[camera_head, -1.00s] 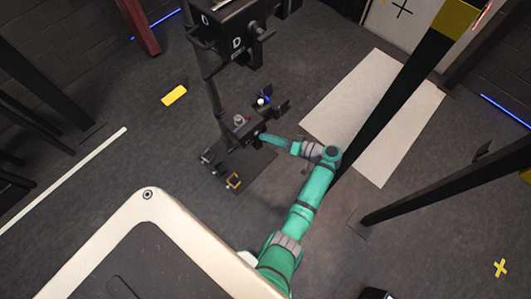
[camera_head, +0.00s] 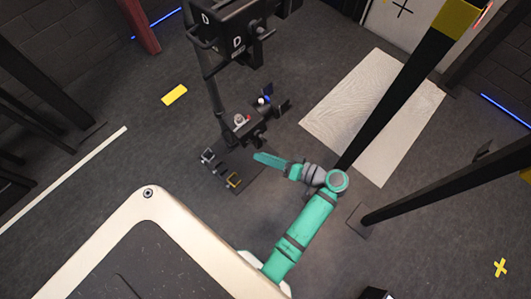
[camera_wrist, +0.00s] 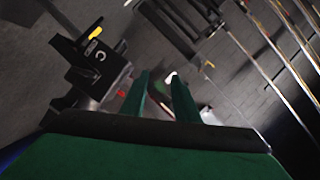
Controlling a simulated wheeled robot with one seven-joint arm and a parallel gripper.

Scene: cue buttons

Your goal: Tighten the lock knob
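A dark stand unit (camera_head: 248,126) with small fittings is in the middle of the head view. It carries a grey knob-like part with red beside it (camera_head: 240,119) and a white-and-blue round part (camera_head: 263,100). I cannot tell which fitting is the lock knob. My gripper (camera_head: 258,157) is just below the unit in the head view, apart from it. In the wrist view its two green fingers (camera_wrist: 158,88) are spread with nothing seen between them. A dark block marked C (camera_wrist: 98,50) and a red spot (camera_wrist: 122,93) show left of the fingers.
A black camera-like box marked D (camera_head: 238,42) sits higher on the same stand. A black post (camera_head: 400,90) rises right of my arm. A pale mat (camera_head: 375,115) lies on the floor behind it. Open floor lies left of the stand.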

